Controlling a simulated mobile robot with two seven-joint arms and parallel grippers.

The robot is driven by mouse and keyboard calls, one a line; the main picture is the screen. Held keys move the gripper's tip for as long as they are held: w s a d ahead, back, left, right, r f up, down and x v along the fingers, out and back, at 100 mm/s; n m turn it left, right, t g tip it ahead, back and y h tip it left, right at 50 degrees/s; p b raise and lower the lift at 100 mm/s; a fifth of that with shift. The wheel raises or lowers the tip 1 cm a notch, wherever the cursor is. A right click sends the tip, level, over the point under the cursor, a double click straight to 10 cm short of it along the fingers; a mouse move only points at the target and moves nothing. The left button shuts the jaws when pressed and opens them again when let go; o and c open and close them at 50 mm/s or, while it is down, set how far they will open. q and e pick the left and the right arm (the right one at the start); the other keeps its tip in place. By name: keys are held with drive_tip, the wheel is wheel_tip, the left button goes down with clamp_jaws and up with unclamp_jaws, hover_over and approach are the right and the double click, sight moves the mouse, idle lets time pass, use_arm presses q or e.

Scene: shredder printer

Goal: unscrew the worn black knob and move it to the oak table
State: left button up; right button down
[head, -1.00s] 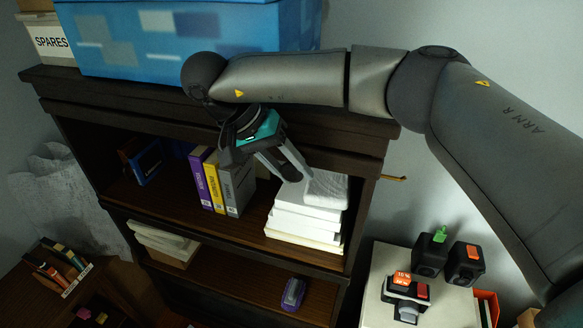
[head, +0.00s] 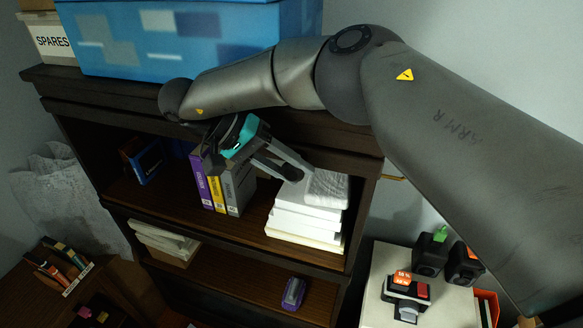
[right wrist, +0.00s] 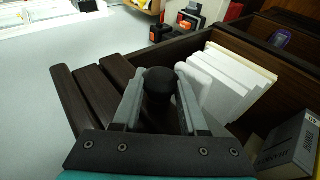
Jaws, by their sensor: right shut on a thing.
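The black knob (right wrist: 158,80) shows in the right wrist view as a round dark cap between my fingertips, in front of the dark wood of the bookcase. My right gripper (head: 300,171) is shut on it, just in front of the bookcase's upper opening; its fingers also show in the right wrist view (right wrist: 158,96). In the head view the knob is hidden by the fingers. Whether its thread is still engaged cannot be told. I cannot identify an oak table for certain. My left gripper is not in view.
The dark bookcase (head: 225,232) holds a white paper stack (head: 305,222) close below my fingers and several binders (head: 216,188). A blue box (head: 190,45) stands on top, close behind my arm. A pale surface (head: 377,275) with black devices is at lower right.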

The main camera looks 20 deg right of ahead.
drive_tip(key=shift+g+h, duration=0.4)
drive_tip(key=shift+h, duration=0.3)
drive_tip(key=shift+c, duration=0.2)
unclamp_jaws()
drive_tip(key=shift+s+a, duration=0.5)
drive_tip(key=shift+s, duration=0.25)
drive_tip(key=shift+s+a, duration=0.45)
drive_tip(key=shift+s, duration=0.25)
